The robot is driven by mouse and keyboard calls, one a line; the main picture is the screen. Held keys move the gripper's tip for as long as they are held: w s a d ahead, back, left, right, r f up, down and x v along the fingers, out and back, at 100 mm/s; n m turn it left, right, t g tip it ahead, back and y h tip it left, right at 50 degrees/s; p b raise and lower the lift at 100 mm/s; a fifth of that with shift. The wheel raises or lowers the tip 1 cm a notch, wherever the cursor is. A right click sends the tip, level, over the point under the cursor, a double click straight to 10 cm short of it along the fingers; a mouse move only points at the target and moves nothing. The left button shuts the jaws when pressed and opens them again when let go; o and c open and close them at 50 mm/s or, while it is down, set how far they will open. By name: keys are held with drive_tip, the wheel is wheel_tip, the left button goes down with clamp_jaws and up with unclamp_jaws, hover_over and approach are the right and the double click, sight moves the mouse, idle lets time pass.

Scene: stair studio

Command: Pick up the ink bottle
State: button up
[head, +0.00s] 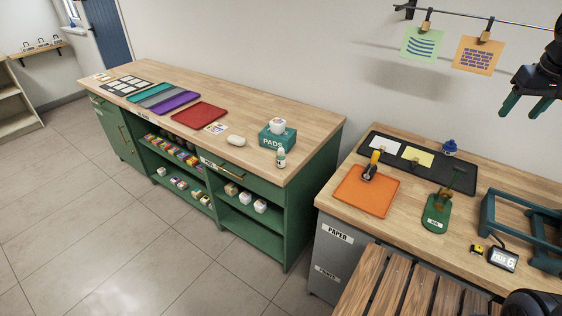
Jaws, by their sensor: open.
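Two small containers could be the ink bottle. I cannot read a label on either. One is a dark blue bottle with a rounded top (449,147), upright at the back edge of the black mat (462,176) on the right worktable. The other is a small white bottle with a green label (281,159), upright near the front right corner of the left counter. My gripper (525,112) is at the upper right, above the right worktable. Its dark green fingers are apart with nothing between them. It is clear of both bottles.
On the right worktable are an orange mat (367,192) with a roller (371,167), a green tray (437,213) and a dark teal frame (522,225). Hanging prints (423,44) are left of my gripper. A green PADS box (278,138) stands beside the white bottle.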

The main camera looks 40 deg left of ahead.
drive_tip(key=w+a+f+n, duration=0.1)
drive_tip(key=w+a+n, duration=0.15)
drive_tip(key=a, duration=0.55)
drive_tip(key=w+a+f+n, duration=0.1)
drive_tip(key=w+a, duration=0.3)
drive_tip(key=a, duration=0.3)
drive_tip(key=n+g, duration=0.3)
drive_tip(key=n, duration=0.6)
hover_over(282, 149)
drive_tip(key=shift+h, duration=0.4)
drive_tip(key=f, duration=2.4)
drive_tip(key=shift+w+d+f, duration=0.15)
drive_tip(key=shift+w+f, duration=0.1)
drive_tip(key=shift+f, duration=0.05)
drive_tip(key=shift+s+a+f, duration=0.25)
drive_tip(key=shift+f, duration=0.2)
wheel_tip(282, 149, down, 5)
drive_tip(key=shift+r, duration=0.1)
drive_tip(key=shift+s+f, duration=0.1)
drive_tip(key=shift+f, duration=2.65)
drive_tip(key=c, duration=1.1)
drive_tip(key=shift+r, duration=0.15)
